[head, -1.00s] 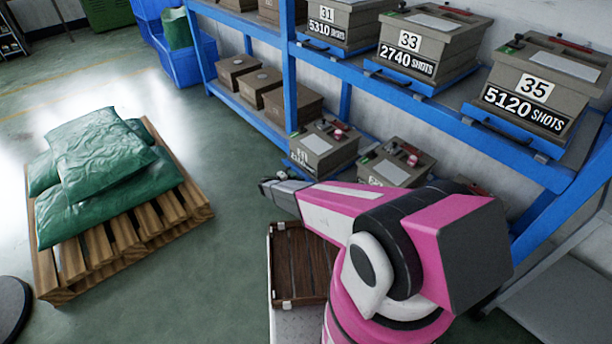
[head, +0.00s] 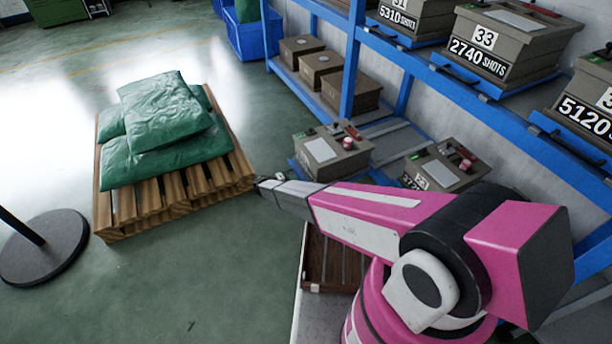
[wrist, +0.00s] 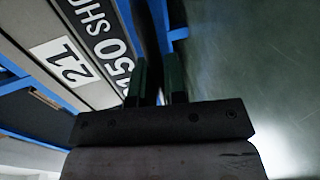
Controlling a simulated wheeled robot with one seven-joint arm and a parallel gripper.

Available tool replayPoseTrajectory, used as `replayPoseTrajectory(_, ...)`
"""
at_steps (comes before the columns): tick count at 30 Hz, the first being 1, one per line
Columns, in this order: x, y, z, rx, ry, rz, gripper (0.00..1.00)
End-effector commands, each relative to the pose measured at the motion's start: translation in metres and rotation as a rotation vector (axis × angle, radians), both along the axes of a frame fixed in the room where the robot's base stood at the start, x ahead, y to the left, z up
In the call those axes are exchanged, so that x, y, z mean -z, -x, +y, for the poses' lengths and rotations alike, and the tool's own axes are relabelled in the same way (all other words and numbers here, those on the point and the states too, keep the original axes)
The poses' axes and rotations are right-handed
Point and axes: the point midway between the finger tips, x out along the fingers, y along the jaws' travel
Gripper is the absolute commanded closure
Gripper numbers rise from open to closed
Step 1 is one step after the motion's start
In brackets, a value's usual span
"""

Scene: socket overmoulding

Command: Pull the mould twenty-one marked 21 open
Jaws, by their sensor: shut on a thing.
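Mould 21 (head: 333,152) is a grey-brown box on the lower rack level in the head view. It sits out towards the aisle, in front of the rack post, with bare shelf behind it. In the wrist view its front shows the white plate marked 21 (wrist: 62,62) and a black shots plate (wrist: 100,45), partly cut off. My gripper (wrist: 157,80) is beside this front, its two dark green fingers close together and shut. What they grip is hard to see, apparently the handle of the mould's blue drawer.
Another mould (head: 445,165) stands to the right on the lower level. Mould 33 (head: 512,45) is above. Floor (head: 190,280) in front is clear.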

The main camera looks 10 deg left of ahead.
Motion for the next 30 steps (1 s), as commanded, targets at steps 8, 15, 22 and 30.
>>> replayPoseTrajectory(8, 0.001, 0.028, 0.042, 0.000, -0.001, 0.001, 1.00)
replayPoseTrajectory(15, 0.001, 0.038, 0.056, 0.002, -0.001, 0.001, 1.00)
replayPoseTrajectory(22, 0.001, 0.040, 0.058, 0.003, -0.001, 0.002, 1.00)
replayPoseTrajectory(30, 0.001, 0.039, 0.058, 0.003, -0.001, 0.002, 0.68)
